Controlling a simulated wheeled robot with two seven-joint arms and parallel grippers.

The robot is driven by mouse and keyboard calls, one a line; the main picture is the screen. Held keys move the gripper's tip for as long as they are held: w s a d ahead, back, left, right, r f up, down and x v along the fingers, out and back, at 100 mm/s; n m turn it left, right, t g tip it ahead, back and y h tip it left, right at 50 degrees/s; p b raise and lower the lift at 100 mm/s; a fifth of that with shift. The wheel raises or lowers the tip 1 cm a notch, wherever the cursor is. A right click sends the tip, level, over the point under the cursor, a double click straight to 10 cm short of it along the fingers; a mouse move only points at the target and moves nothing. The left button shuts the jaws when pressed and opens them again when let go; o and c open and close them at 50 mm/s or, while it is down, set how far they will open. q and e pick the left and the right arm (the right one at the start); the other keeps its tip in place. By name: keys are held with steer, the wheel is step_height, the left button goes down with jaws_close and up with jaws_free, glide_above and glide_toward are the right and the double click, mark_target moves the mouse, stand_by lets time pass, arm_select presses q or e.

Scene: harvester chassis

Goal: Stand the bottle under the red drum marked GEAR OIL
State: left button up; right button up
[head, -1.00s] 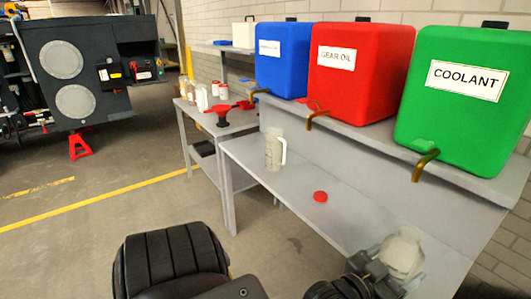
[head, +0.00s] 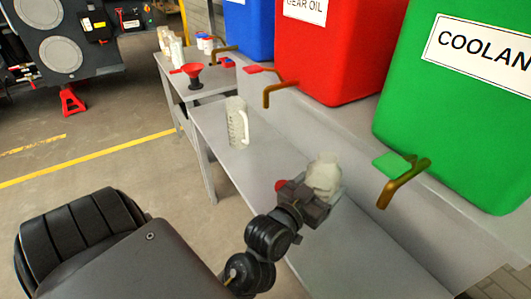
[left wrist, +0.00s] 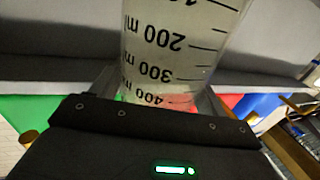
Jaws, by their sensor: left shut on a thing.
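My left gripper (head: 315,198) is shut on a cloudy, see-through bottle (head: 324,174) and holds it over the grey bench. In the left wrist view the bottle (left wrist: 180,50) stands between the fingers, with millilitre marks that read upside down. The red drum marked GEAR OIL (head: 335,60) stands on the raised shelf, its label cut off at the top. Its brass spout (head: 278,91) with a red lever points out over the bench, further back and left of the bottle. I cannot tell whether the bottle's base touches the bench. My right gripper is not in view.
The blue drum (head: 250,30) is at the left.

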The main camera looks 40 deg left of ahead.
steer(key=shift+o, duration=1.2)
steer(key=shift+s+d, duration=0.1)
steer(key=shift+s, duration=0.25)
arm_select(q)
steer(key=a, duration=0.2)
steer(key=a+f+y, duration=0.1)
steer(key=shift+s+a+n, duration=0.3)
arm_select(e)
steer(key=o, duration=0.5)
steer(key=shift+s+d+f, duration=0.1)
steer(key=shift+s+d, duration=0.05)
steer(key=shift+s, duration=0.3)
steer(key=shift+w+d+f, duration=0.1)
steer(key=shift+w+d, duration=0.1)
arm_select(q)
steer(key=s+a+r+n+y, duration=0.1)
steer(key=s+a+r+y, duration=0.15)
steer(key=a, duration=0.85)
steer(key=s+a+r+n+y, duration=0.2)
steer(key=s+a, duration=0.1)
steer(key=a, duration=0.7)
steer(key=w+f+b, duration=0.1)
steer(key=w+f, duration=1.1)
steer(key=w, duration=0.1)
steer(key=shift+w+a+f+g, duration=0.35)
steer(key=shift+w+g, duration=0.05)
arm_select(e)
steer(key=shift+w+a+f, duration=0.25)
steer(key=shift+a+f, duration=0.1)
